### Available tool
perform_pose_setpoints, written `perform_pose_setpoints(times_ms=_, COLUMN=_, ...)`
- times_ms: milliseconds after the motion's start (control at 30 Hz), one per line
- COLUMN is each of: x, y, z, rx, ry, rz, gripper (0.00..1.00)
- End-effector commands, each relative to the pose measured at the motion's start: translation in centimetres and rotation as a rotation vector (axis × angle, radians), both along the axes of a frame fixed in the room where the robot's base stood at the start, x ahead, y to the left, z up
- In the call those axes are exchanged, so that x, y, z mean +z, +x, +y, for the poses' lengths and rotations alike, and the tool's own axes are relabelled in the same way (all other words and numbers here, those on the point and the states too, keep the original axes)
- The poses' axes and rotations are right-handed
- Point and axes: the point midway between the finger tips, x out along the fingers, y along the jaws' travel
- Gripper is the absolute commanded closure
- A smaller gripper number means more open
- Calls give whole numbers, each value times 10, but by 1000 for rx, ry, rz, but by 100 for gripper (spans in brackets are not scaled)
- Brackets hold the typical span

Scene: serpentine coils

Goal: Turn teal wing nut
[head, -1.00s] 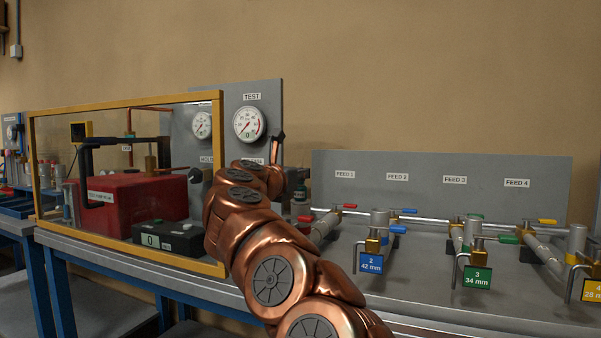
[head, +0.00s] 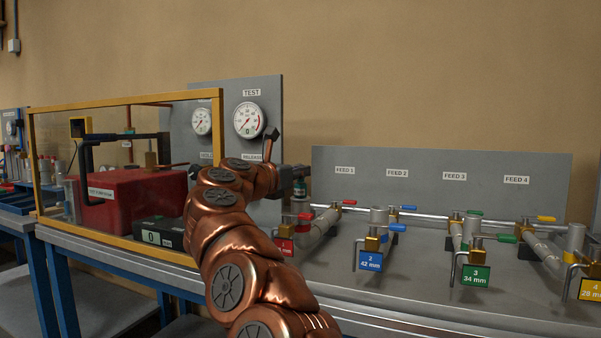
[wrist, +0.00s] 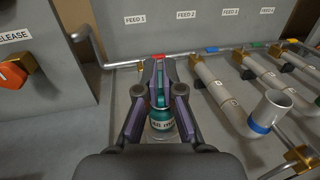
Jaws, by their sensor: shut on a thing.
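In the wrist view, my gripper (wrist: 160,78) is shut, its two dark fingers closing on an upright teal piece (wrist: 161,98), which looks like the wing nut. Under it is a teal body with a white label (wrist: 162,125), whose text is too small to read fully. The fingers hide the wing nut's sides. In the head view, my gripper (head: 298,172) is at the end of my copper arm, and a small dark teal part (head: 300,188) shows just under it. The wing nut's angle cannot be told.
A grey panel with a TEST gauge (head: 249,120) stands behind my arm. A yellow-framed case (head: 222,180) holding a red block is at left. Feed pipes with coloured handles and a blue 42 mm tag (head: 370,261) lie at right. An orange RELEASE knob (wrist: 17,74) is at left.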

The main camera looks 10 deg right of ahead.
Motion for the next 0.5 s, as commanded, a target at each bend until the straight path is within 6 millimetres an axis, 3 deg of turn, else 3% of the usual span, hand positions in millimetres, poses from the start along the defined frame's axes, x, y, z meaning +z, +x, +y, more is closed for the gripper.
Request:
perform_pose_setpoints(times_ms=100, x=3, y=-1, z=0, rx=0, ry=-2, rz=-5, gripper=100)
perform_pose_setpoints(times_ms=133, x=3, y=-1, z=0, rx=0, ry=-2, rz=-5, gripper=93)
perform_pose_setpoints(times_ms=367, x=2, y=0, z=0, rx=0, ry=-2, rz=-3, gripper=69)
perform_pose_setpoints(times_ms=500, x=1, y=0, z=0, rx=1, ry=0, rz=-1, gripper=69)
